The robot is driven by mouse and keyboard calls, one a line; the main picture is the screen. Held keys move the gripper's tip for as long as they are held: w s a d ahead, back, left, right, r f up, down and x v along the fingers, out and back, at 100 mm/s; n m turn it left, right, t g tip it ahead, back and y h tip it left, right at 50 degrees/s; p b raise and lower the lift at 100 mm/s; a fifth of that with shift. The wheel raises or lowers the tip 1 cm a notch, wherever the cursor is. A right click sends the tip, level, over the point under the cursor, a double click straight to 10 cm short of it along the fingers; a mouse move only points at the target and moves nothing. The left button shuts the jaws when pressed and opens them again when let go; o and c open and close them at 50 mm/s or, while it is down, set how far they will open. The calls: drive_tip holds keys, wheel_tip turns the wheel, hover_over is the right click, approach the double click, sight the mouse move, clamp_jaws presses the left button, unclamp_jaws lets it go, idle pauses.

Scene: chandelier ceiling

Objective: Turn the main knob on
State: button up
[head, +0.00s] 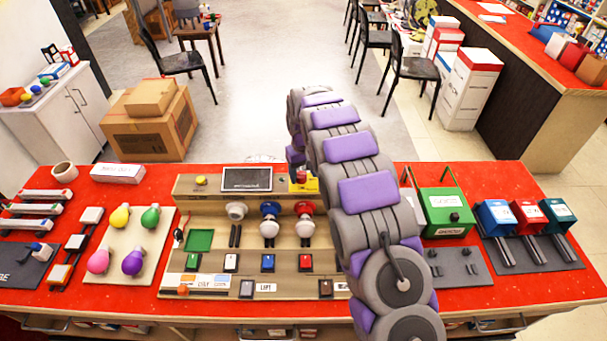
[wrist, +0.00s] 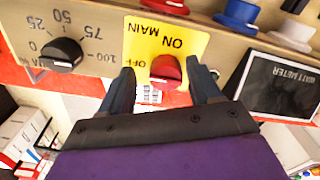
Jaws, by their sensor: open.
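The red main knob (wrist: 166,71) sits on a yellow plate (wrist: 190,45) marked MAIN, ON and OFF, which appears upside down in the wrist view. I cannot tell which mark the knob points to. My gripper (wrist: 162,78) is open, with one dark finger on each side of the knob. Contact with the knob is not clear. In the head view, the red knob (head: 300,176) is at the back edge of the beige panel (head: 215,183), and my purple and grey arm reaches over the panel's right part.
A black dial (wrist: 62,54) with a number scale is left of the yellow plate in the wrist view. The watt meter screen (wrist: 278,86) is to the right. Bulbs, switches and coloured boxes crowd the red table (head: 400,285).

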drive_tip(key=shift+a+f, duration=0.15)
drive_tip(key=shift+a, duration=0.45)
drive_tip(key=shift+c, duration=0.2)
drive_tip(key=shift+d, duration=0.4)
drive_tip(key=c, duration=0.6)
drive_tip(key=shift+a, duration=0.1)
drive_tip(key=c, duration=0.4)
